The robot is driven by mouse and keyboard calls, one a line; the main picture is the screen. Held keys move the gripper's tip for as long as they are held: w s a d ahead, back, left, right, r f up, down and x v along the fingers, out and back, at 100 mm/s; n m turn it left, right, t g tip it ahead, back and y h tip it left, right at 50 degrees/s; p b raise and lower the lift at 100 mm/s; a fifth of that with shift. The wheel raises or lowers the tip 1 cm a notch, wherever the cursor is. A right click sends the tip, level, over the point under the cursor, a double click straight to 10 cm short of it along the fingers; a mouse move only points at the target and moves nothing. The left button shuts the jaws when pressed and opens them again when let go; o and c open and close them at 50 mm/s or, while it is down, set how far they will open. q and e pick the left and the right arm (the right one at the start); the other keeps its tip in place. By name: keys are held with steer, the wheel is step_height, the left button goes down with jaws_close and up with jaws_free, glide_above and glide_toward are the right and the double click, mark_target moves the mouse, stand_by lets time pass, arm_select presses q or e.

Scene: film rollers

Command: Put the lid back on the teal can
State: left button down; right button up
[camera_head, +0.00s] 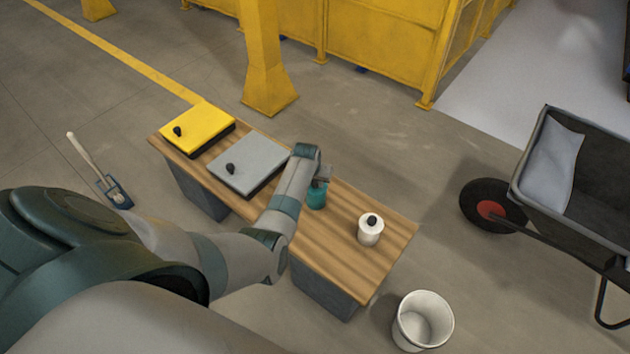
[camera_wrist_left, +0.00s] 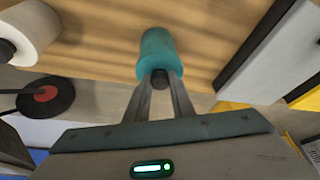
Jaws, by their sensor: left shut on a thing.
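The teal can (camera_head: 316,197) stands on the wooden bench (camera_head: 345,262), left of a white can. In the left wrist view the teal can (camera_wrist_left: 157,48) is straight ahead of the fingers. My left gripper (camera_head: 322,177) is at the top of the can. In the left wrist view my left gripper (camera_wrist_left: 160,84) has its fingertips shut on a small dark knob (camera_wrist_left: 159,76), the lid's knob, at the can's top end. The lid itself is hardly distinguishable from the can, and I cannot tell whether it is seated or slightly apart. My right gripper is not in view.
A white can (camera_head: 370,233) with a black knob stands on the bench to the right. A grey box (camera_head: 250,163) and a yellow box (camera_head: 198,127), both with black knobs, lie to the left. A white bucket (camera_head: 423,322) and a wheelbarrow (camera_head: 560,165) stand on the floor.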

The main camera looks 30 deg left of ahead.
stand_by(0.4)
arm_select(q)
steer(key=c, duration=1)
jaws_free()
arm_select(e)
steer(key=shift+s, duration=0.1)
arm_select(q)
steer(key=shift+r+p, duration=1.1)
steer(key=shift+p, duration=0.1)
steer(key=shift+r+p, duration=1.3)
steer(key=shift+p, duration=0.05)
steer(key=shift+r+p, duration=1.15)
steer(key=shift+p, duration=0.05)
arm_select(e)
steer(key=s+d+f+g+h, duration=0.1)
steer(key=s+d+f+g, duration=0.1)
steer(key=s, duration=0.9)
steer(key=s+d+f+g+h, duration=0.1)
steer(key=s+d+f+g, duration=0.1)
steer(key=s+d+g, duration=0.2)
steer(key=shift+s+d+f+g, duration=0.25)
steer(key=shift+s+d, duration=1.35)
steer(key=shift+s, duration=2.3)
